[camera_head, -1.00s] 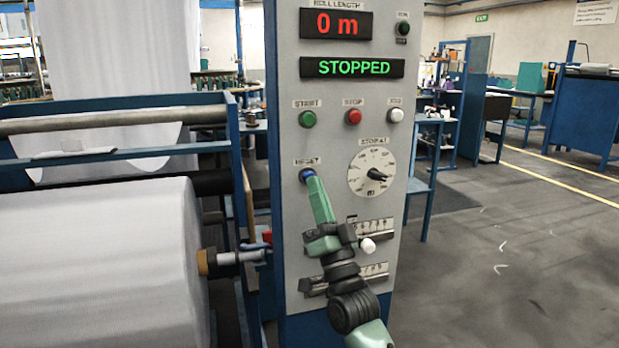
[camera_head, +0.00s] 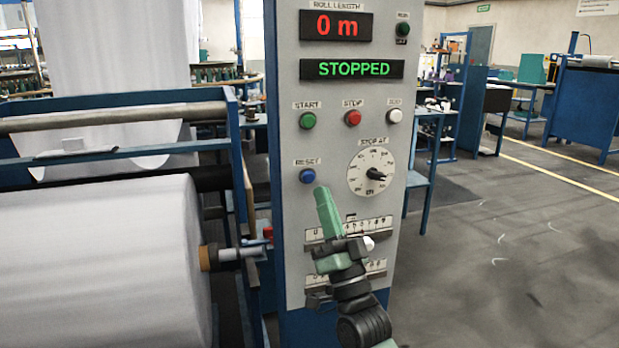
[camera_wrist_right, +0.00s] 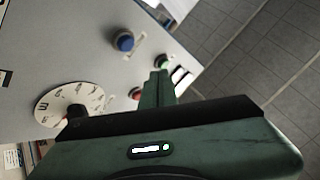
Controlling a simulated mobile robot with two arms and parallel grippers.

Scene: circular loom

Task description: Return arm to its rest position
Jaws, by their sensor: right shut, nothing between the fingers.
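My right gripper (camera_head: 322,192) is shut and empty, in front of the grey control panel (camera_head: 340,90). Its tip is just below and right of the blue RESET button (camera_head: 307,176), apart from it in the picture. In the right wrist view the shut green fingers (camera_wrist_right: 160,75) point at the panel, with the blue button (camera_wrist_right: 125,42) to their left and the dial (camera_wrist_right: 65,105) further left. The display (camera_head: 337,25) reads "0 m" and the status display (camera_head: 352,69) reads "STOPPED". My left gripper is not in view.
The green START button (camera_head: 307,121), red STOP button (camera_head: 352,118) and white button (camera_head: 395,116) sit above the dial (camera_head: 371,173). Two slider scales are partly behind my right arm. A white fabric roll (camera_head: 100,265) lies left. Floor (camera_head: 500,270) at right is clear.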

